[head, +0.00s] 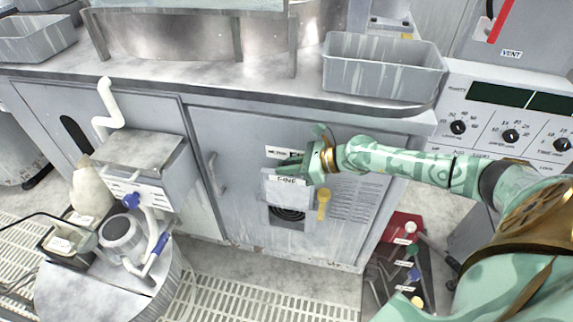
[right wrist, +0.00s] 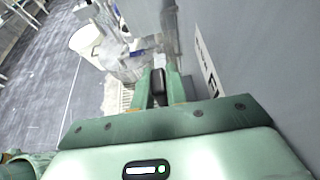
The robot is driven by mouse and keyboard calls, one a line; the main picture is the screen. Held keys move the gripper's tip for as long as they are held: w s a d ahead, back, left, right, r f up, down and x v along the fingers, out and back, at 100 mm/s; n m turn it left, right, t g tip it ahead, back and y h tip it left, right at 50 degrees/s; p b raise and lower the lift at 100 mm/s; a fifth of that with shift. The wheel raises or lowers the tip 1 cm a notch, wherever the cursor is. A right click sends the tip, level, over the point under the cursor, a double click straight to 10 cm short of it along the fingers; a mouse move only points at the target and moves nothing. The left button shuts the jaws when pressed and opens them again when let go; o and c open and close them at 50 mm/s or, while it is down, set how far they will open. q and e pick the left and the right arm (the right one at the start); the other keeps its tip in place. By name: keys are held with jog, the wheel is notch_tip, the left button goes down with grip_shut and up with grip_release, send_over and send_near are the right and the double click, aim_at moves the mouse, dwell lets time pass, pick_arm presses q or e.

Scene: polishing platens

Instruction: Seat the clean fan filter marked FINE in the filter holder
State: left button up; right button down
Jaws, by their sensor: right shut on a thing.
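The white filter marked FINE (head: 287,187) hangs upright in front of the grey cabinet door. My right gripper (head: 293,166) is shut on its top edge. Just below the filter, a round dark fan opening (head: 288,214) shows in a pale square frame, which looks like the filter holder. The filter covers the upper part of this frame; I cannot tell whether they touch. In the right wrist view my right gripper (right wrist: 159,88) is shut, with a small pale piece beyond its fingertips. My left gripper is not in view.
A label (head: 284,153) is above the filter. A red tray (head: 404,240) stands on the floor at right.

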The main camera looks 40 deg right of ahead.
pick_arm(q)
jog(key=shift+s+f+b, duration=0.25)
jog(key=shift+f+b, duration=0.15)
pick_arm(e)
jog(key=shift+d+f, duration=0.2)
jog(key=shift+f, duration=0.55)
jog(key=c, duration=1.3)
grip_release()
pick_arm(q)
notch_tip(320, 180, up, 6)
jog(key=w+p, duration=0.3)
jog(key=p, duration=0.3)
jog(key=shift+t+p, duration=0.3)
jog(key=shift+p, duration=0.1)
pick_arm(e)
jog(key=v, duration=1.6)
jog(key=shift+r, duration=0.2)
jog(key=shift+s+a, duration=0.1)
